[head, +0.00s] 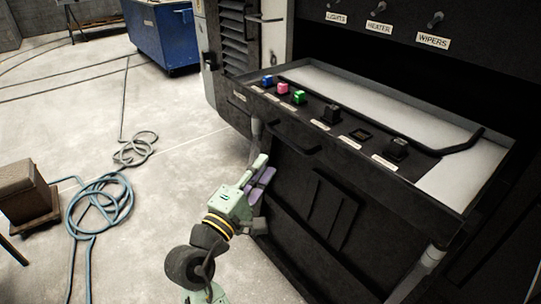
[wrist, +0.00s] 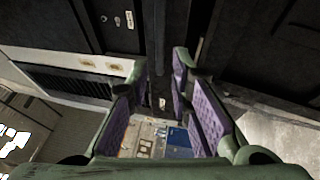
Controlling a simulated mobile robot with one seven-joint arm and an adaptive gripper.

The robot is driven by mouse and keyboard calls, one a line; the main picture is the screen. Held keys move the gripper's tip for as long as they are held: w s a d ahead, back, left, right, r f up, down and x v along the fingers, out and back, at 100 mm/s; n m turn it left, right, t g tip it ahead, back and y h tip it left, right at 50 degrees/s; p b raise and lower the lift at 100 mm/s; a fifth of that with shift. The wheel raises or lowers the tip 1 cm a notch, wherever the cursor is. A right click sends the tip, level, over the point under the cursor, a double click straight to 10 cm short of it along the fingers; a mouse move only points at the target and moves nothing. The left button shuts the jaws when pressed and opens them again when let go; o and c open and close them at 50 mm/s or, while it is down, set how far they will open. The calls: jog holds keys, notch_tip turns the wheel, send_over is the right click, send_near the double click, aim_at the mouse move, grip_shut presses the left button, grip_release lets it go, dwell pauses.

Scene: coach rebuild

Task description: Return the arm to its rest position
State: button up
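My gripper (head: 262,178) is at the left front of a dark console in the head view, below its tray edge. In the wrist view its two purple-padded fingers (wrist: 162,98) stand apart with nothing between them. My green and dark arm rises from the bottom of the head view, its lower part out of frame. I cannot tell whether the fingers touch the console.
The console tray (head: 450,185) holds blue, pink and green buttons and several black ones. Labelled switches (head: 433,20) are above. A blue bin (head: 165,35) stands behind. A coiled hose (head: 98,205) and a brown box (head: 27,190) are left. Bare floor lies between.

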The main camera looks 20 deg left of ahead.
jog(key=shift+s+a+f, duration=0.1)
jog(key=shift+s, duration=0.35)
